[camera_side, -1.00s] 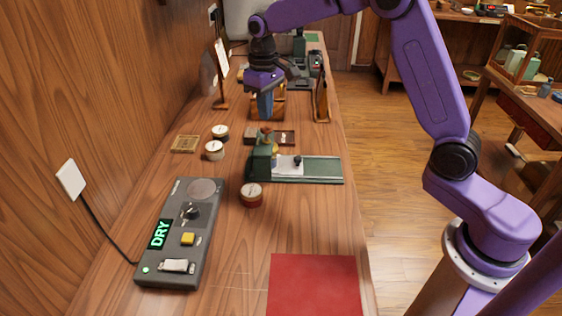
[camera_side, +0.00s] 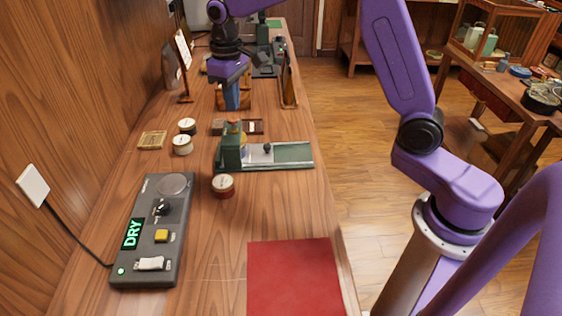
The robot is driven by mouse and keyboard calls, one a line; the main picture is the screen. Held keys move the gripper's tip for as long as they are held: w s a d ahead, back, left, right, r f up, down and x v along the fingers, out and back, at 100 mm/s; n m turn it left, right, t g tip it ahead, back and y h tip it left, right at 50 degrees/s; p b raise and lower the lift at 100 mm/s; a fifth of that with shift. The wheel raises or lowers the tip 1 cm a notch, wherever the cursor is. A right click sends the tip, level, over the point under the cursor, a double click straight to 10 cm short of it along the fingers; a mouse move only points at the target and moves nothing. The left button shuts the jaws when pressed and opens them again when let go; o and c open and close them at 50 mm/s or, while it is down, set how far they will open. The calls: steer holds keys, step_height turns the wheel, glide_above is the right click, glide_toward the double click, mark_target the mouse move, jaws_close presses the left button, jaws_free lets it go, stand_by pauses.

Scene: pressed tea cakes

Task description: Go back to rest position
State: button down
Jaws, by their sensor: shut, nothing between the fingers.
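My gripper (camera_side: 231,104) hangs on the purple arm above the far half of the wooden bench, with its blue fingers pointing down. The fingers are together and hold nothing that shows. It is in front of a small wooden stand, beyond the green press (camera_side: 230,146) and clear of it. The exact gap between the fingertips and the bench top cannot be told from this angle.
A grey box (camera_side: 146,215) reading DRY and a red mat (camera_side: 294,277) lie on the near bench. Jars with white lids (camera_side: 182,145) and a jar with a red base (camera_side: 223,187) stand around the press. An upright wooden frame (camera_side: 289,82) stands right of my gripper.

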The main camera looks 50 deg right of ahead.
steer(key=s+a+r+n, duration=0.15)
steer(key=s+n, duration=0.35)
steer(key=s, duration=1.5)
steer(key=s+d+f+n, duration=0.1)
steer(key=s+d+n, duration=0.1)
steer(key=s, duration=0.5)
steer(key=s+d+f+n, duration=0.1)
steer(key=s+d+f, duration=0.1)
steer(key=s, duration=0.6)
steer(key=shift+s+d+n, duration=0.25)
steer(key=shift+d+n, duration=0.15)
steer(key=shift+d, duration=0.45)
